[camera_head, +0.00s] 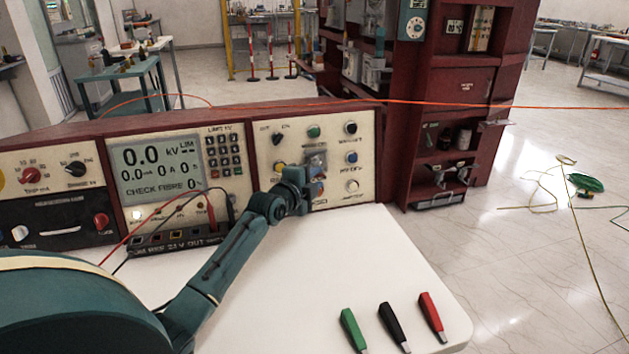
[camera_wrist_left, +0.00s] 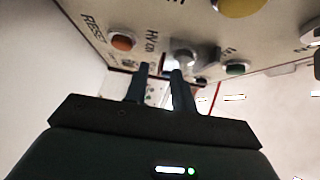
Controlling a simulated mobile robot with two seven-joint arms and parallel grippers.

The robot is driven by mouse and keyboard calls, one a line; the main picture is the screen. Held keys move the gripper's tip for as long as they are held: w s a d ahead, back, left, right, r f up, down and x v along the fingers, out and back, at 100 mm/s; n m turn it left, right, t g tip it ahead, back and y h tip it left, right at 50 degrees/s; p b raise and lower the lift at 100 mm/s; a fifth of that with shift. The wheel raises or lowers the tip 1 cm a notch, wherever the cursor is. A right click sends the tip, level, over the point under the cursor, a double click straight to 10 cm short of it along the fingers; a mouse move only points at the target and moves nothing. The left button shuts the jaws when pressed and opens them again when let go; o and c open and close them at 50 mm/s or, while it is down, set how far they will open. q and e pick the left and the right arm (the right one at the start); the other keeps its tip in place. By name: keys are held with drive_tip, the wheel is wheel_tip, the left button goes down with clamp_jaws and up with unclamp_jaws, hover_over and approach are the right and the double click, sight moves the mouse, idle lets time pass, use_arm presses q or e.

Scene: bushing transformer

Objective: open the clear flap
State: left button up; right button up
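The clear flap (camera_head: 316,160) is a small see-through cover on the cream control panel, partly hidden by my gripper in the head view. In the left wrist view a greyish, blurred shape that looks like the flap (camera_wrist_left: 207,60) is just past the fingertips. My left gripper (camera_head: 314,183) is at the panel, at the flap's lower part. In the left wrist view its two fingers (camera_wrist_left: 160,72) stand a little apart, with panel showing between them. I cannot tell whether a fingertip touches the flap. My right gripper is in neither view.
The panel carries a green button (camera_head: 313,132), a blue button (camera_head: 351,157) and a white button (camera_head: 351,186). Red and black leads hang by the display (camera_head: 158,165). Green, black and red probes (camera_head: 392,325) lie on the white tabletop (camera_head: 380,260), otherwise mostly clear.

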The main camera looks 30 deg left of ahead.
use_arm(q)
clamp_jaws()
idle(0.4)
